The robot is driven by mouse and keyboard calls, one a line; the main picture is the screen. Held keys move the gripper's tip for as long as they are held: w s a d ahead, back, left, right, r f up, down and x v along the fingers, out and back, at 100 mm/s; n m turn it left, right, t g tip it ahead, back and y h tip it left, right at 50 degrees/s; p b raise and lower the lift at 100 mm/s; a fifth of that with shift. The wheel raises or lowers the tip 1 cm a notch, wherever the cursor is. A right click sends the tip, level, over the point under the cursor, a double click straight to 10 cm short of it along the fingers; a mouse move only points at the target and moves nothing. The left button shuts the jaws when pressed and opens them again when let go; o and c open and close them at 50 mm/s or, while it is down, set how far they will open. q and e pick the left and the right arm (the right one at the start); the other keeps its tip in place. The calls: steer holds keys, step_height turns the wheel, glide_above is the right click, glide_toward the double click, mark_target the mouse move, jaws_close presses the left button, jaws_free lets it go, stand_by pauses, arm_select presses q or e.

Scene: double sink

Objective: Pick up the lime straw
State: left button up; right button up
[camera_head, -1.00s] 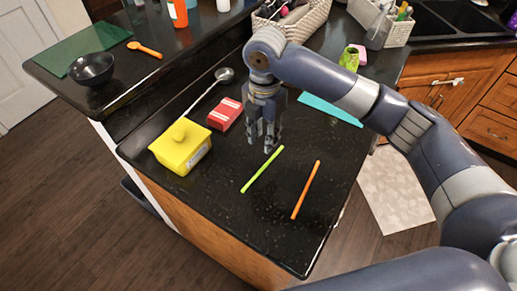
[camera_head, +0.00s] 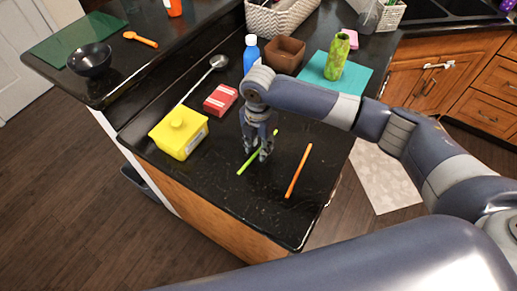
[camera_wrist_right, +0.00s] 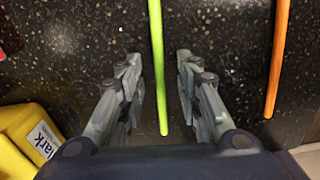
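The lime straw (camera_head: 246,167) lies on the black counter, partly hidden by my right gripper in the head view. In the right wrist view the lime straw (camera_wrist_right: 158,70) runs between the two open fingers, with a gap on each side. My right gripper (camera_head: 257,155) is over the straw, pointing down, open and empty. It also shows in the right wrist view (camera_wrist_right: 158,75). My left gripper is not in view.
An orange straw (camera_head: 298,171) lies to the right. A yellow box (camera_head: 178,135) and a red box (camera_head: 220,99) are to the left. A ladle (camera_head: 218,62), blue bottle (camera_head: 251,53), brown pot (camera_head: 285,55) and green vase (camera_head: 337,57) stand behind.

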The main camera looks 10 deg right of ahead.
steer(key=c, duration=0.7)
steer(key=shift+c, duration=0.2)
